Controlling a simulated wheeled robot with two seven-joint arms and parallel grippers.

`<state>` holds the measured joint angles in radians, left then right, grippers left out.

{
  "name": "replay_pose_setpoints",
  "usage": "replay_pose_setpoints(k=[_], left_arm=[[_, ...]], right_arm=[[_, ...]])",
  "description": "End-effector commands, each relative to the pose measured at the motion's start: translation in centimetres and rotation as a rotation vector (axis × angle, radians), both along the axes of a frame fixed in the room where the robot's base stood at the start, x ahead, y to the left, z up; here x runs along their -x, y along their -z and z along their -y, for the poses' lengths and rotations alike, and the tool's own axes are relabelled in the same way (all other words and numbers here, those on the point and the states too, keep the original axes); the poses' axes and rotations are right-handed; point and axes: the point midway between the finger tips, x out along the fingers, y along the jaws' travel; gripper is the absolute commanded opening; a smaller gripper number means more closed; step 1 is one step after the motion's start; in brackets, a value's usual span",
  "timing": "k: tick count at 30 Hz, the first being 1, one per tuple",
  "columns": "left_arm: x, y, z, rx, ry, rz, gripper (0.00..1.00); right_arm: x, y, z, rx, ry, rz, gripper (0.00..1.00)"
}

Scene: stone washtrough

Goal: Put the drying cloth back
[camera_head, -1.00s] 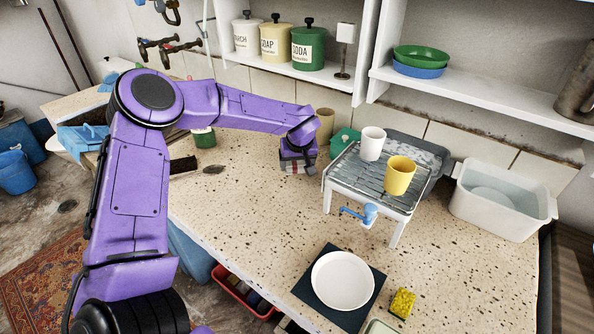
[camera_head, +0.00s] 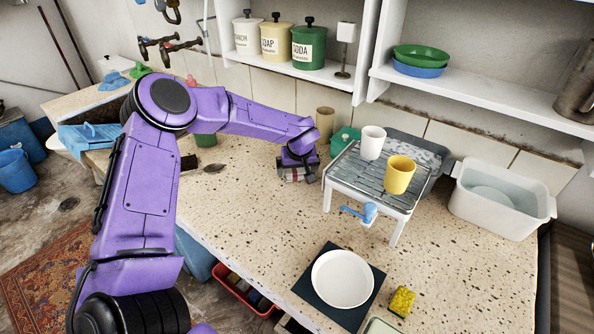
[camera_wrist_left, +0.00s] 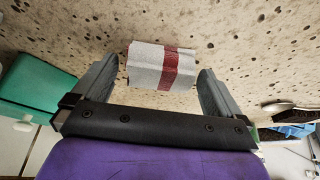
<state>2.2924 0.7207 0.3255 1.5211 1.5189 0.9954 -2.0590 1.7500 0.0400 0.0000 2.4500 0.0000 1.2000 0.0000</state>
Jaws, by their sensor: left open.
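The drying cloth (camera_head: 291,175) is a folded grey-white bundle with a dark red stripe, lying on the speckled counter left of the dish rack. It also shows in the left wrist view (camera_wrist_left: 147,66). My left gripper (camera_head: 298,172) is right at the cloth and partly hides it in the head view. In the left wrist view the left gripper (camera_wrist_left: 157,68) is open, with one finger on each side of the cloth and a visible gap to each. My right gripper is not in view.
The white dish rack (camera_head: 346,195) holds a white cup (camera_head: 372,142) and a yellow cup (camera_head: 399,174). A green box (camera_head: 343,139) and a tan cup (camera_head: 325,123) stand behind the gripper. A white plate (camera_head: 342,279) lies on a dark mat in front. The counter between is clear.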

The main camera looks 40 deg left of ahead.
Motion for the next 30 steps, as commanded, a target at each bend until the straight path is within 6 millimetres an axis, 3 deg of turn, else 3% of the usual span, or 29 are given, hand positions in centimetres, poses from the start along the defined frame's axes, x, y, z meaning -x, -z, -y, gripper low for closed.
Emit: replay_pose_setpoints(k=[9,13,18,30], left_arm=[[1.9,-7.3,2.2,0.001,0.002,0.005,1.0],[2.6,-9.6,2.9,0.0,0.001,0.003,1.0],[3.0,-10.7,3.3,0.0,0.002,0.0,1.0],[3.0,-10.8,3.3,0.0,0.001,0.001,1.0]], right_arm=[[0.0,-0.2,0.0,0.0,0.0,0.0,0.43],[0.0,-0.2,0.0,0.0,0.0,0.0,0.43],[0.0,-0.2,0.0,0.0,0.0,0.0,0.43],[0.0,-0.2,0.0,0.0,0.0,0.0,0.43]])
